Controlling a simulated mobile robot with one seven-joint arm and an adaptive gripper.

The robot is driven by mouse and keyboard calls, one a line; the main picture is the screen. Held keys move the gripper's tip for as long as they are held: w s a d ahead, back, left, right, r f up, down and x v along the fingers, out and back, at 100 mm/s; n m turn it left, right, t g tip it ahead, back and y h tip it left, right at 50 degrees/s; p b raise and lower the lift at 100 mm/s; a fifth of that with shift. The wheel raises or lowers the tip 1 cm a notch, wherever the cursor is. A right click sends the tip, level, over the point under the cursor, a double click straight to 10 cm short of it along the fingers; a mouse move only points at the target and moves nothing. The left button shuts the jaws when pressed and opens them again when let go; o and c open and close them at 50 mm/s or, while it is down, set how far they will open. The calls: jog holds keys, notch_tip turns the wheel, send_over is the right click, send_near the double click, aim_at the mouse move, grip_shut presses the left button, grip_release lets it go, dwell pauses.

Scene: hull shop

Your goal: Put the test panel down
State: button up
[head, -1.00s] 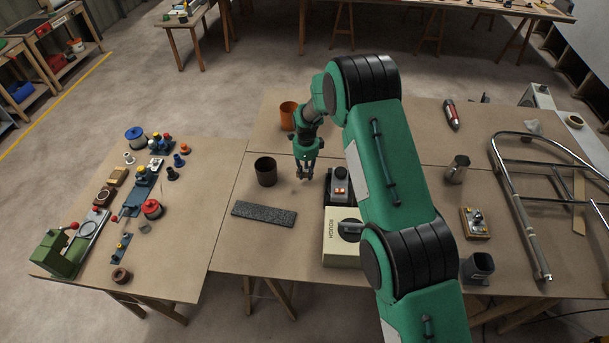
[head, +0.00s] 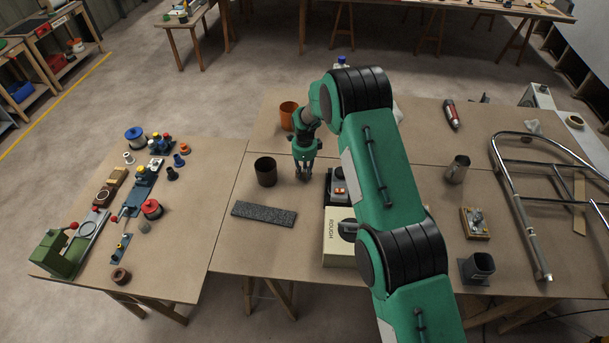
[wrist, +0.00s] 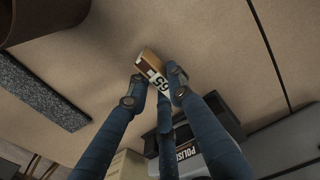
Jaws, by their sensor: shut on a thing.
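The test panel (wrist: 150,62) is a small piece with a brown wooden-looking face and a white label reading "65" in the wrist view. My gripper (wrist: 155,90) is shut on it, with the panel sticking out beyond the fingertips. In the head view my gripper (head: 304,176) points down at the table between the dark brown cup and the boxed device. The panel is too small to make out there. I cannot tell whether it touches the table.
A dark brown cup (head: 265,171) stands left of my gripper, and a dark speckled strip (head: 264,213) lies in front. A device with a red button (head: 339,190) and a cream box marked "ROUGH" (head: 338,250) stand at right. Bare table lies between strip and box.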

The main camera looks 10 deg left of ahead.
aim_at(305, 172)
jog(key=shift+f, duration=0.5)
jog(key=shift+f, duration=0.15)
jog(key=o, duration=1)
notch_tip(305, 172, up, 12)
jog(key=shift+r+p, duration=0.15)
jog(key=shift+p, duration=0.15)
dwell(0.4)
jog(key=shift+r, duration=0.1)
